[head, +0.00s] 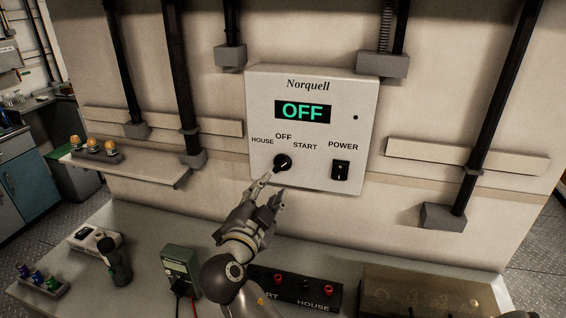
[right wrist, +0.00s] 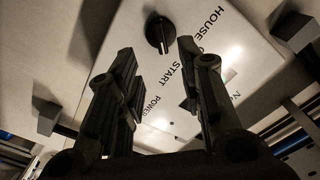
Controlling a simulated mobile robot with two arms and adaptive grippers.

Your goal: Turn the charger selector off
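The charger panel (head: 356,92) is a white box on the wall marked Norquell. Its display (head: 303,111) reads OFF in green. The black selector knob (head: 283,163) sits low on the left, under the labels HOUSE, OFF and START. Its white mark points up and right, towards START; the knob also shows in the right wrist view (right wrist: 158,32). My right gripper (head: 272,184) is open just below the knob in the head view. In the right wrist view its two fingers (right wrist: 157,50) are apart, with the knob beyond and between their tips.
A black power switch (head: 341,170) is right of the knob. Below, the bench holds a green meter (head: 180,268), a black terminal block (head: 297,288) and a clear-topped box (head: 420,295). A shelf (head: 150,176) with amber-topped parts is on the left. Dark conduits run along the wall.

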